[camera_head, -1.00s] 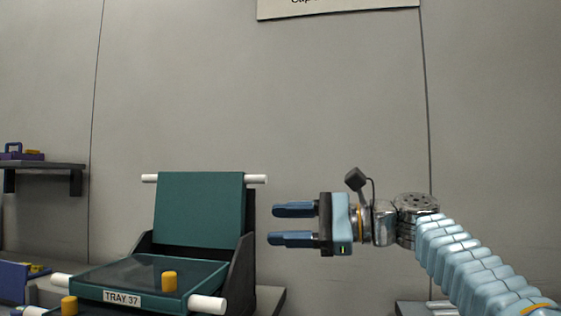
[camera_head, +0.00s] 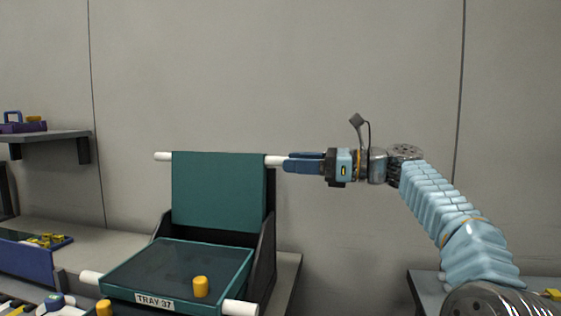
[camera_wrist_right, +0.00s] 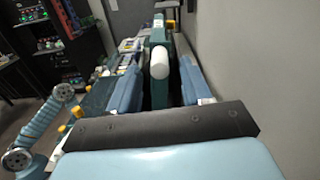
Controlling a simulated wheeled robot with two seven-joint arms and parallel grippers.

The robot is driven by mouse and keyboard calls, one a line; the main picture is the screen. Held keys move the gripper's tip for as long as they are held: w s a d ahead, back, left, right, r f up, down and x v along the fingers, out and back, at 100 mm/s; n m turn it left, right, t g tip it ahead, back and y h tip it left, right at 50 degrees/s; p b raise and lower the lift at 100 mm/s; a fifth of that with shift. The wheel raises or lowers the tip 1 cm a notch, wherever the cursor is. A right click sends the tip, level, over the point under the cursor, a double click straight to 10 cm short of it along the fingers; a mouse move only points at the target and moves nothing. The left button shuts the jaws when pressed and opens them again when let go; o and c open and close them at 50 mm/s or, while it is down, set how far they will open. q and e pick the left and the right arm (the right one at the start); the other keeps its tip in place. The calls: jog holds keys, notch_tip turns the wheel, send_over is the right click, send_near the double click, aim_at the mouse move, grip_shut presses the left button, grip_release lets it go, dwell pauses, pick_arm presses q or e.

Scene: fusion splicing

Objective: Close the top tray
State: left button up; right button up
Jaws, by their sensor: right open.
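The top tray's teal panel (camera_head: 218,192) stands raised at the back of the tray unit. A white rod (camera_head: 275,160) sticks out from both sides of its top edge. Below it lies a teal tray labelled TRAY 37 (camera_head: 155,301), with a yellow knob (camera_head: 201,286) and white side handles. My right gripper (camera_head: 288,163) is at the right end of the upper rod. In the right wrist view, the white rod end (camera_wrist_right: 159,62) sits between the open blue fingers (camera_wrist_right: 158,90); I cannot tell whether they touch it. My left gripper is not in view.
A shelf (camera_head: 50,137) with a purple box is on the left wall. A blue bin (camera_head: 27,258) with yellow parts stands on the bench left of the tray unit. Another grey surface (camera_head: 425,290) is at lower right. The wall area above the panel is clear.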

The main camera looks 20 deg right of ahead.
aim_at(280, 161)
jog(key=x, duration=0.4)
jog(key=shift+a, duration=0.1)
grip_shut()
